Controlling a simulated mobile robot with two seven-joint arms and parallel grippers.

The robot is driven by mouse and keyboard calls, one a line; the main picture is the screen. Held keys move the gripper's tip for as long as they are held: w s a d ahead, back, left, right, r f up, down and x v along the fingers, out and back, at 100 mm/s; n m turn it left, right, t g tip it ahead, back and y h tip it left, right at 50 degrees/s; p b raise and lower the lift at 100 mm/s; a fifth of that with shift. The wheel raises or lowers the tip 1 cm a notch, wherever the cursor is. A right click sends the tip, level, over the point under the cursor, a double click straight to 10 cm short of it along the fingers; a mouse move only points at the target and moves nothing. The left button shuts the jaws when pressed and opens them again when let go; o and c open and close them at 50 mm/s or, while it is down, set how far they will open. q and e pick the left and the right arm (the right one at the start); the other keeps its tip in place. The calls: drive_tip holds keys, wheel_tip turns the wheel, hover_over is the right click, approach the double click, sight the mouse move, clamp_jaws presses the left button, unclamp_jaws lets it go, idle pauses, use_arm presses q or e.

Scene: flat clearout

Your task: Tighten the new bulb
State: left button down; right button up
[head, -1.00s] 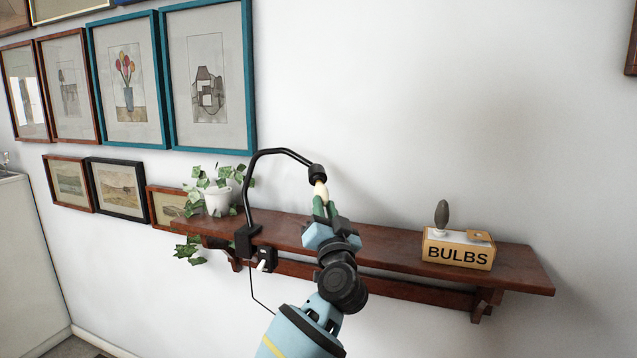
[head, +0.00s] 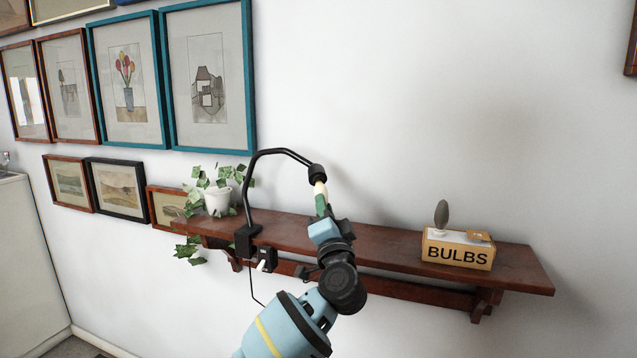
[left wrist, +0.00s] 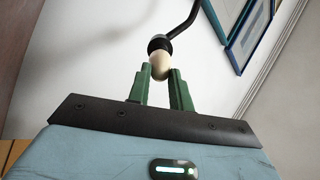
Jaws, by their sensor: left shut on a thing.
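The new bulb (head: 320,189) is pale cream and sits under the black socket (head: 317,172) at the end of a curved black lamp arm (head: 248,190). In the left wrist view the bulb (left wrist: 160,66) meets the socket (left wrist: 159,44), and its lower part is between the green fingers. My left gripper (head: 322,205) is shut on the bulb from below. The threads are hidden, so I cannot tell how deep the bulb sits. My right gripper is not in view.
The lamp is clamped to a dark wooden shelf (head: 390,250) on the wall. A potted ivy (head: 217,200) stands left of it. A BULBS box (head: 457,249) with a dark oval object (head: 441,213) stands at the right. Framed pictures (head: 207,80) hang at upper left.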

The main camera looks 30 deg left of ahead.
use_arm(q)
drive_tip(key=shift+d+r+m, duration=0.1)
drive_tip(key=shift+r+m, duration=0.1)
drive_tip(key=shift+m, duration=0.1)
drive_tip(key=c, duration=1.2)
unclamp_jaws()
drive_tip(key=shift+w+d, duration=0.1)
drive_tip(key=shift+d, duration=0.05)
drive_tip(key=shift+f, duration=0.1)
drive_tip(key=shift+v, duration=3.9)
